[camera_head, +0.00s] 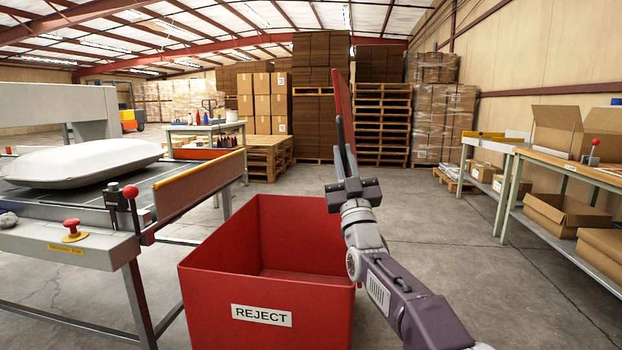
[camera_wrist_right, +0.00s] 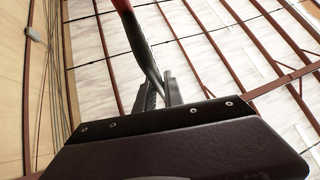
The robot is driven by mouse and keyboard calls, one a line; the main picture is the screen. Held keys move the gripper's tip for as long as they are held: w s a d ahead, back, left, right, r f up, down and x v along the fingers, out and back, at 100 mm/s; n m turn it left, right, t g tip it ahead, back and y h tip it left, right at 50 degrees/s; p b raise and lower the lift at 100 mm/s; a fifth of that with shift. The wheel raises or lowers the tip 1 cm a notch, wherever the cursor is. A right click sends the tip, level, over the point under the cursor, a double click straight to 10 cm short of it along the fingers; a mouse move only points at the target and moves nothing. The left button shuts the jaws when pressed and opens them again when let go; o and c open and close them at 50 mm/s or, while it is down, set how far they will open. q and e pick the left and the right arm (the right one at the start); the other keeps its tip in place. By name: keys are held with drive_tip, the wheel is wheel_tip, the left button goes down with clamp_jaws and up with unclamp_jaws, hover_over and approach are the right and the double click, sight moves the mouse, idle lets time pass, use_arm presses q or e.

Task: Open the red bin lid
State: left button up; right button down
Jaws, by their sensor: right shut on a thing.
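The red bin (camera_head: 225,285) with the REJECT label stands on the floor in front of me. Its top is open and the inside looks empty. The red lid (camera_head: 343,105) stands nearly upright, seen almost edge-on, above the bin's right side. My right gripper (camera_head: 341,150) is raised at the lid's lower part and is shut on it. In the right wrist view the fingers (camera_wrist_right: 158,92) close around a dark strip that runs up into the red lid (camera_wrist_right: 123,6). My arm hides the bin's right rim and the lid's hinge side. My left gripper is out of view.
A bench with cardboard boxes (camera_head: 560,130) is on the right. Open floor lies behind and right of the bin.

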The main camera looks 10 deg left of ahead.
drive_tip(key=shift+d+f+m+t+h+b, duration=0.1)
drive_tip(key=shift+d+m+t+h+b, duration=0.2)
drive_tip(key=shift+d+m+h, duration=0.75)
drive_tip(key=shift+d+f+m+t+h+b, duration=0.1)
drive_tip(key=shift+d+m+t+h+b, duration=0.4)
drive_tip(key=shift+d, duration=1)
drive_tip(key=shift+g+y, duration=0.25)
drive_tip(key=shift+g, duration=0.05)
drive_tip(key=c, duration=1.5)
unclamp_jaws()
drive_tip(key=shift+r, duration=0.1)
drive_tip(key=shift+o, duration=0.2)
drive_tip(key=shift+r, duration=0.1)
drive_tip(key=shift+s, duration=0.1)
drive_tip(key=b+v, duration=0.8)
drive_tip(key=v, duration=0.1)
